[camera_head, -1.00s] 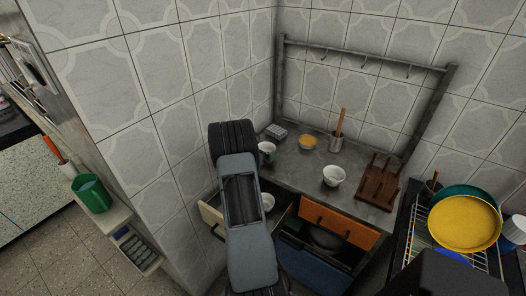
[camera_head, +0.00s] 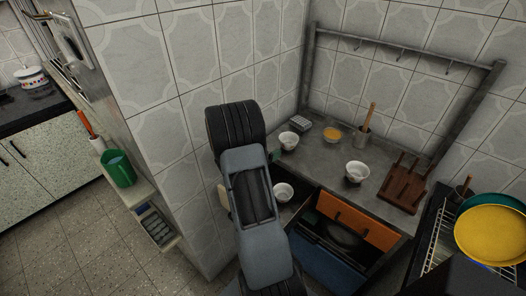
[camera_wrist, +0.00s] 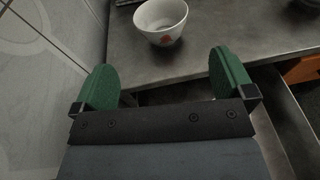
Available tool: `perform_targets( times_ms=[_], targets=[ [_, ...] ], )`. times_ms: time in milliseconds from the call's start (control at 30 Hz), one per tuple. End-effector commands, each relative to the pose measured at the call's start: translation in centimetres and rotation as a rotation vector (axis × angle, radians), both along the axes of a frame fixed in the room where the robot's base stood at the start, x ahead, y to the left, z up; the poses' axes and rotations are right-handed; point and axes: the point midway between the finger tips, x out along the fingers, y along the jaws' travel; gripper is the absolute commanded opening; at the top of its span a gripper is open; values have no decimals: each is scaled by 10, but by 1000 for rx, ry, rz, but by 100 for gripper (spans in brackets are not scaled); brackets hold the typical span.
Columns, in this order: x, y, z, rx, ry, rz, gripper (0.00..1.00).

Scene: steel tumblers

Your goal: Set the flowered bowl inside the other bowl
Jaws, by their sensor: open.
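A white bowl with a red flower-like mark (camera_wrist: 162,20) stands upright on the grey counter, ahead of my gripper (camera_wrist: 160,82) in the wrist view. My gripper is open and empty, its green fingers short of the bowl and apart from it. In the head view a white bowl (camera_head: 289,139) beside my green fingertip appears to be the same one. A second white bowl (camera_head: 356,172) stands farther right on the counter. A third white bowl (camera_head: 283,191) sits lower, by the open drawer, partly beside my arm. Marks on these two are too small to tell.
The counter (camera_head: 325,180) also holds a yellow-filled bowl (camera_head: 332,134), a steel tumbler with a wooden tool (camera_head: 363,135) and a brown wooden rack (camera_head: 405,185). An orange-fronted drawer (camera_head: 356,221) stands open below. A tiled wall (camera_head: 180,110) is close on the left.

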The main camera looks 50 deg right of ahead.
Motion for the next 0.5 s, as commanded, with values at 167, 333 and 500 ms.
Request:
perform_targets(
  times_ms=[167,333,500],
  targets=[
    [1,6,2,0,-3,-2,100],
    [-3,22,17,32,-94,-53,100],
    [-17,75,47,157,-370,-204,100]
  ],
)
